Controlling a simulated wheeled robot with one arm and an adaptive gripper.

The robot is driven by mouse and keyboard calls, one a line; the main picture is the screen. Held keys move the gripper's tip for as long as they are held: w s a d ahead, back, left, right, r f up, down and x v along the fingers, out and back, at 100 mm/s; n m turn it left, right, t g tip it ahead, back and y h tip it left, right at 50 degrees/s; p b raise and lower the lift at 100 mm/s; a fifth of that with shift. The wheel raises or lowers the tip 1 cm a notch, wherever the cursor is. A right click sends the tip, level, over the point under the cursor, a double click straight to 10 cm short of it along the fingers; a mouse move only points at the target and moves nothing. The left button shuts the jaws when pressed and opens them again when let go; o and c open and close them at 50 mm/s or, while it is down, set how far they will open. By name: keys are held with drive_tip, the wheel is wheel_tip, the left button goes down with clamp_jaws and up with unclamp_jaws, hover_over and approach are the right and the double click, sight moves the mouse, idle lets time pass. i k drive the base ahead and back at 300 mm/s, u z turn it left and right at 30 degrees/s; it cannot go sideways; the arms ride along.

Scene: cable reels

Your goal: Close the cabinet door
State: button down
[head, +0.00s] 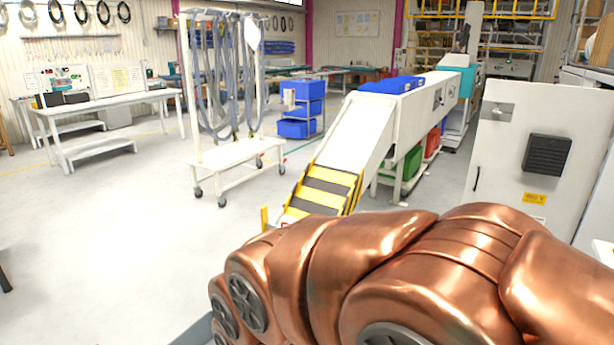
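A light grey cabinet door (510,130) stands at the right of the head view. It has a dark vent (547,155), a yellow label (534,198) and a thin dark handle (476,179) near its left edge. I cannot tell from this view whether the door is shut or ajar. My copper-coloured arm fills the lower right and hides the bottom of the door. My gripper is not in view.
A white conveyor (410,108) with a yellow-and-black striped lower end (325,188) stands left of the cabinet. A wheeled white rack (238,152) with hanging cables is farther left. A white table (105,108) stands behind it. Floor at left is clear.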

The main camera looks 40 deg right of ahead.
sight(585, 116)
drive_tip(key=z, duration=2.95)
drive_tip(key=i, duration=2.75)
drive_tip(key=u, duration=3.2)
